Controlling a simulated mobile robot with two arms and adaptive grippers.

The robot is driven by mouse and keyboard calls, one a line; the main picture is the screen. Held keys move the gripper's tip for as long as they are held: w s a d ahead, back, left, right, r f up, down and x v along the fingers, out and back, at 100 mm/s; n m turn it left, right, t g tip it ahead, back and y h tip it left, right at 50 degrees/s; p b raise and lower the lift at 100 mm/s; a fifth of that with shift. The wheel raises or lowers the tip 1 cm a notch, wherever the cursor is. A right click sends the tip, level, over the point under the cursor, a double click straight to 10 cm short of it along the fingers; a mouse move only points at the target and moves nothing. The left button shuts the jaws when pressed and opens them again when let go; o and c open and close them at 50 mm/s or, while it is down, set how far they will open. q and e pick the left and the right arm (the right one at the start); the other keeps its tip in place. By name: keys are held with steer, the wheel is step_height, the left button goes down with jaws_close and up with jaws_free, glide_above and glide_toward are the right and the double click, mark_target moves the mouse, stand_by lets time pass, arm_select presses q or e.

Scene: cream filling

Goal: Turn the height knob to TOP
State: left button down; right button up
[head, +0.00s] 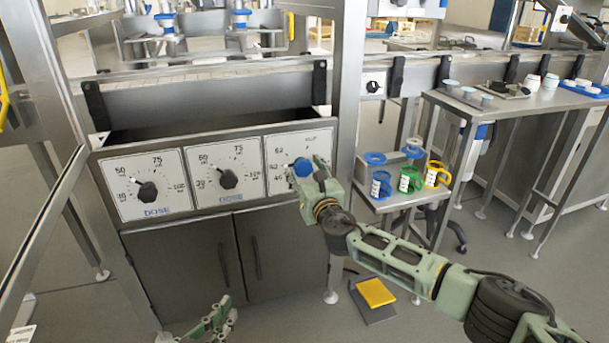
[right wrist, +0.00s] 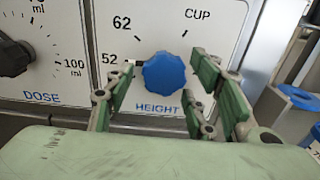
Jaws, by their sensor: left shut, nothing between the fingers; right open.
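The blue height knob (head: 302,168) sits on the right-hand dial plate, above the word HEIGHT. In the right wrist view the knob (right wrist: 165,72) is in the middle, its left side by the 52 mark. 62 and CUP show above it; no TOP label can be read. My right gripper (right wrist: 163,85) is open, one finger on each side of the knob; I cannot tell whether they touch it. In the head view my right gripper (head: 313,178) partly covers the knob and plate. My left gripper (head: 218,318) is shut and empty, low in front of the cabinet.
Two black DOSE knobs (head: 146,190) (head: 228,179) are to the left on the same panel. A side shelf (head: 395,200) with colored-handled cups stands right of the panel. A yellow pad (head: 376,292) lies on the floor. The metal post (head: 347,100) rises just right of the dials.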

steer(key=shift+c, duration=0.5)
steer(key=c, duration=0.9)
steer(key=shift+c, duration=0.2)
steer(key=shift+a+f, duration=0.1)
